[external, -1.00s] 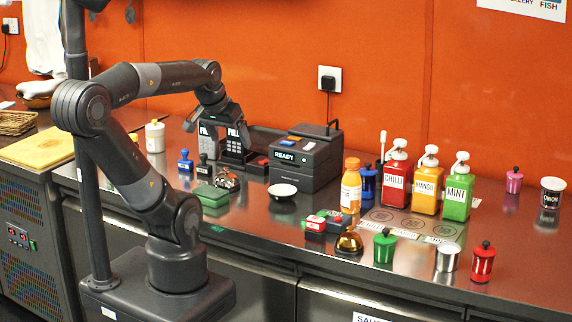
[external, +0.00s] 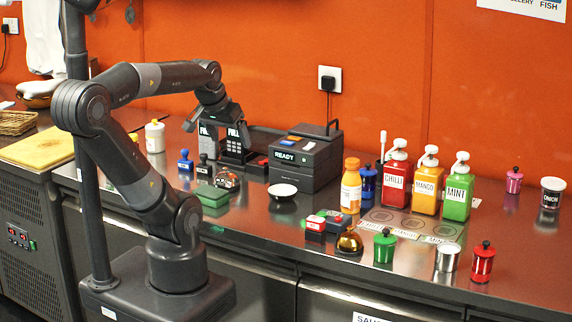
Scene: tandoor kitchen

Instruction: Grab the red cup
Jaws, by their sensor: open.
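The red cup (external: 483,265) is a small red canister with a dark band and a knobbed lid. It stands upright near the front right of the steel counter. My gripper (external: 218,132) is open, pointing down at the back left of the counter in front of the card terminals.
A steel cup (external: 447,257) stands just left of the red cup, then a green canister (external: 385,246) and a brass bell (external: 349,241). Sauce bottles (external: 426,185) stand behind.

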